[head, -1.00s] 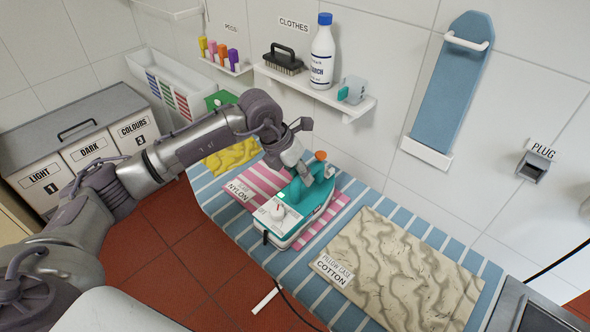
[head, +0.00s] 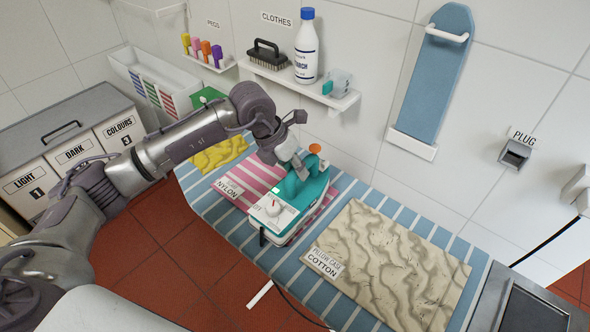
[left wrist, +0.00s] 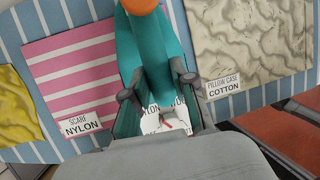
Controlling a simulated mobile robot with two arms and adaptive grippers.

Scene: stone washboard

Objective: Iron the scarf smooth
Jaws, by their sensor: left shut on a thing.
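The scarf (head: 252,178) is a flat pink and white striped cloth with a label reading SCARF NYLON. Its striped part looks smooth, and it also shows in the left wrist view (left wrist: 75,75). The teal and white iron (head: 280,213) covers the scarf's right part, with a thin pink strip showing beyond it. I cannot tell whether its sole presses on the cloth. My left gripper (head: 292,166) is shut on the iron's teal handle, which is also between the fingers in the left wrist view (left wrist: 152,90). My right gripper is not in view.
A wrinkled beige pillow case (head: 390,265) lies to the right on the blue striped board (head: 215,205). A yellow crumpled cloth (head: 218,153) lies at the left end. A shelf (head: 300,88) with a brush and starch bottle hangs behind. A dark cord trails from the iron.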

